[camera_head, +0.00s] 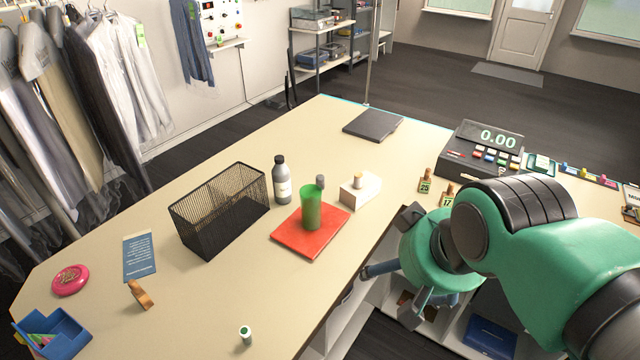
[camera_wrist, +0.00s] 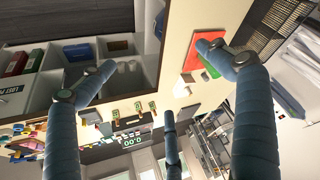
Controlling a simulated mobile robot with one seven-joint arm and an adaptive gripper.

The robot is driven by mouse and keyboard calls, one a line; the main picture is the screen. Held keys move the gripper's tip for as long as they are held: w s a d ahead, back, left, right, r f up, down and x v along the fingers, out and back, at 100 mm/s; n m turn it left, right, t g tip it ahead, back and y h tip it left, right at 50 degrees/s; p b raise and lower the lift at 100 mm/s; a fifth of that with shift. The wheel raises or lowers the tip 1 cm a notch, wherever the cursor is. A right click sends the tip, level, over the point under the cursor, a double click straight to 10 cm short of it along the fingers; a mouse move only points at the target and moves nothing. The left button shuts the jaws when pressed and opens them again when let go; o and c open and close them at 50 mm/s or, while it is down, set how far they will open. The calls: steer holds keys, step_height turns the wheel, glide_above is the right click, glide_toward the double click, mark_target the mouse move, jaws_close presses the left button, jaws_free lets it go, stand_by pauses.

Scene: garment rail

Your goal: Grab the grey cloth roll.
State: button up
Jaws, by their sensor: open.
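A small grey, rounded thing (camera_head: 320,181) shows just behind a green tumbler (camera_head: 312,208) on the counter (camera_head: 380,160). It may be the grey cloth roll, but most of it is hidden and I cannot be sure. The tumbler stands upright on a flat red book (camera_head: 288,240). My gripper (camera_head: 388,268) is at the counter's near edge, right of and nearer than the red book, apart from these things. Its fingers are spread and empty. In the wrist view, my open gripper (camera_wrist: 160,80) has one finger partly covering the red book (camera_wrist: 210,58).
A register (camera_head: 485,150) stands farther right. Open shelves (camera_head: 450,325) lie below the counter edge.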

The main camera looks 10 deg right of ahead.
steer(key=c, duration=1)
steer(key=w+r+p, duration=0.2)
steer(key=w+r, duration=0.1)
steer(key=w, duration=0.5)
steer(key=w+r+p, duration=0.2)
steer(key=w+r, duration=0.1)
steer(key=w, duration=0.5)
steer(key=n+g+p, duration=0.1)
steer(key=n+p, duration=0.1)
steer(key=p, duration=1)
glide_above(320, 177)
steer(key=s, duration=0.5)
steer(key=shift+y, duration=0.4)
steer(key=f, duration=1.6)
steer(key=d+f, duration=0.1)
steer(key=f, duration=0.7)
steer(key=shift+f, duration=0.2)
steer(key=shift+p+x, duration=0.3)
steer(key=shift+x, duration=4)
